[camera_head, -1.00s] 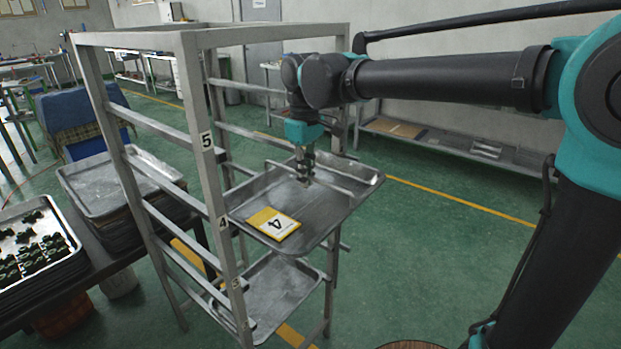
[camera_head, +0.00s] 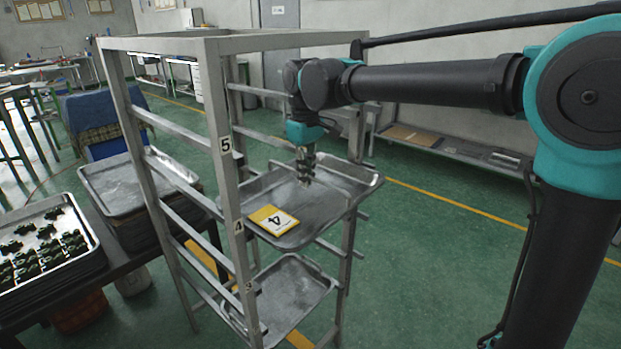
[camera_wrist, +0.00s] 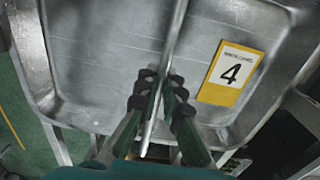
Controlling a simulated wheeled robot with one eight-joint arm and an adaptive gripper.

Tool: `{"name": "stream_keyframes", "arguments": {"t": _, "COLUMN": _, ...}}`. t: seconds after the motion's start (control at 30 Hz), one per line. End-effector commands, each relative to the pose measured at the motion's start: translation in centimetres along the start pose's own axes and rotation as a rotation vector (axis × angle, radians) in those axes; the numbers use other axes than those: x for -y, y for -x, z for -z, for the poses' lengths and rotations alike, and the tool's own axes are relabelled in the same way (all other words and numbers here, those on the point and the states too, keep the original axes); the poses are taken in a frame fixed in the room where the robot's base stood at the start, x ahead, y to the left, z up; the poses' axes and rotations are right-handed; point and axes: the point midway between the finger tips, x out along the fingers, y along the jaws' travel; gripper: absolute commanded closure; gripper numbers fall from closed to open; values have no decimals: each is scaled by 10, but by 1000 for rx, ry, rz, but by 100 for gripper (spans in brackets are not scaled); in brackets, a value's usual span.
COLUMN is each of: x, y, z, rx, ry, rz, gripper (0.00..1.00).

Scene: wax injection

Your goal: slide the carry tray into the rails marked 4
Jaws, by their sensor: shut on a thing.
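The carry tray (camera_head: 335,195) is a shallow grey metal tray with a yellow-and-white card (camera_head: 273,220) reading 4. It is at the height of the rack's 4 label (camera_head: 239,226), its left part between the posts and its right part sticking out. Whether it rests on the rails is hard to tell. My gripper (camera_head: 306,182) points down over the tray. In the wrist view my gripper (camera_wrist: 160,100) is shut on the tray's thin crossbar handle (camera_wrist: 177,40), with the card (camera_wrist: 231,74) to its right.
The grey rack (camera_head: 215,100) has posts labelled 5, 4 and 3. Another metal tray (camera_head: 295,290) sits at the level below. At left, a table holds stacked trays (camera_head: 115,190) and a tray of dark parts (camera_head: 85,262). Green floor is clear at right.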

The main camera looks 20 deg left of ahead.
Motion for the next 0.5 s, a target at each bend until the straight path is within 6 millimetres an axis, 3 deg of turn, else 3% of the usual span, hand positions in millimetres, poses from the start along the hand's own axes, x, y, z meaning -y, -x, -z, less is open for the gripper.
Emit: {"name": "stream_keyframes", "arguments": {"t": 0.5, "x": 0, "y": 0, "z": 27, "rx": 0, "ry": 0, "rz": 0, "gripper": 100}}
